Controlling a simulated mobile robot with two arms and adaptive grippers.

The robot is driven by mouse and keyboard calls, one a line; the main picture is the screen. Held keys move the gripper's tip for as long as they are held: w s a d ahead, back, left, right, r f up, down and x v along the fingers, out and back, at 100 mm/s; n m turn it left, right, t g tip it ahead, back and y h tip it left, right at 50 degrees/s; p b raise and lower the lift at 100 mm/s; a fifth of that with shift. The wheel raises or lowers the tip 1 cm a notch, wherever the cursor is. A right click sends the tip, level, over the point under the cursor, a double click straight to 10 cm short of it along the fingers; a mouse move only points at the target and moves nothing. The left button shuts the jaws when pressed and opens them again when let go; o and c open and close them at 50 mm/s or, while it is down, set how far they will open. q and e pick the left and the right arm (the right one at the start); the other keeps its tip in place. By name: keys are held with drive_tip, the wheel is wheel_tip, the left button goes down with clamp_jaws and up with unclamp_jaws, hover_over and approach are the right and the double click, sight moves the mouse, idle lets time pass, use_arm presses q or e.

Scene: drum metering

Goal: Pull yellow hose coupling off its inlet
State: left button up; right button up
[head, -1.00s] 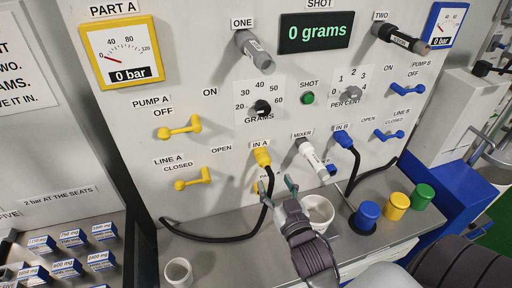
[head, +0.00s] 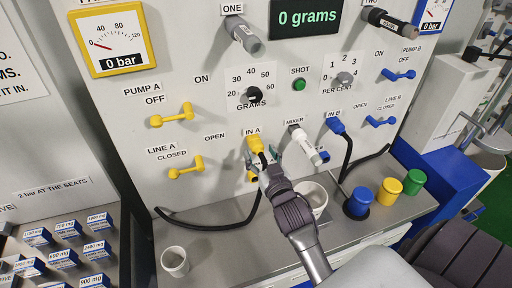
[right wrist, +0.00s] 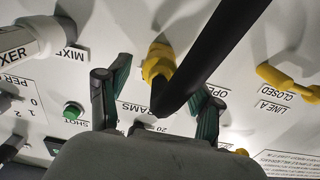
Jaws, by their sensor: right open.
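The yellow hose coupling (head: 255,143) sits on the inlet marked IN A, with its black hose hanging down from it. In the right wrist view the coupling (right wrist: 158,64) is at upper middle, and its thick black hose (right wrist: 205,55) runs across the picture. My right gripper (head: 266,165) is just below the coupling in the head view. In the right wrist view my right gripper (right wrist: 155,100) is open, with one green-padded finger each side of the coupling and hose, apart from the coupling. Part of the hose is hidden behind the gripper. My left gripper is not in view.
The white mixer nozzle (head: 305,146) and blue coupling (head: 336,125) on IN B are close to the right. The yellow line A handle (head: 186,167) is to the left. A white cup (head: 313,196) stands on the counter near my right arm; another cup (head: 175,261) stands front left.

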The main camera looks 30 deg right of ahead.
sight(260, 154)
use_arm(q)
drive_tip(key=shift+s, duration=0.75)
use_arm(e)
drive_tip(key=shift+x, duration=0.9)
use_arm(q)
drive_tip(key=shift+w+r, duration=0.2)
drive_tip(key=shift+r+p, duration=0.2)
drive_tip(key=shift+p, duration=0.25)
use_arm(e)
clamp_jaws()
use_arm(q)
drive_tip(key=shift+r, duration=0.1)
use_arm(e)
drive_tip(key=shift+s, duration=0.15)
